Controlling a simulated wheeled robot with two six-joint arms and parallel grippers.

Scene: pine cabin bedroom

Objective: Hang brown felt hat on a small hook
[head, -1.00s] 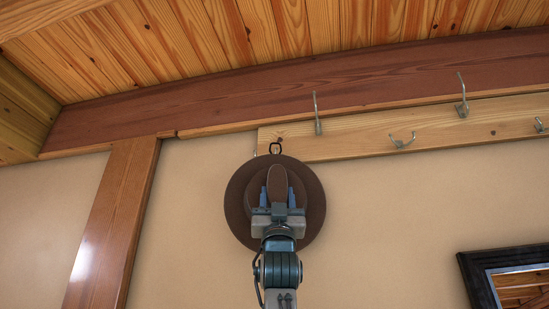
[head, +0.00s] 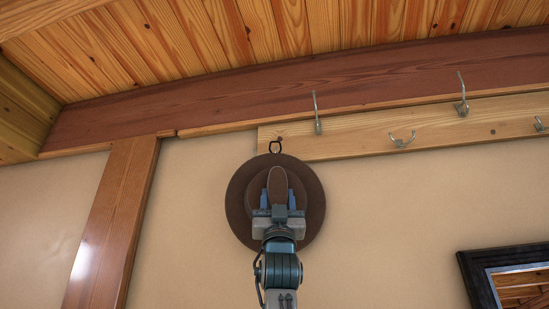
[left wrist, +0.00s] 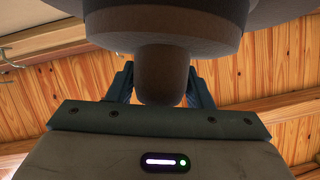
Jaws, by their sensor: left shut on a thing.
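The brown felt hat (head: 238,205) faces me as a round disc against the wall in the head view, with its brim roughly upright. A dark loop (head: 275,146) stands up from its top edge, over the lower left end of the pine hook board. A small pale bit shows at the loop; I cannot tell if it is a hook. My left gripper (head: 277,197) is shut on the raised middle part of the hat. In the left wrist view, that part of the hat (left wrist: 162,75) sits between the fingers. My right gripper is not in view.
The pine board (head: 360,140) carries a tall hook (head: 317,112), a small double hook (head: 403,140), another tall hook (head: 462,97) and a small hook at the right edge (head: 540,125). A dark-framed mirror (head: 480,275) hangs lower right. The wall between is bare.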

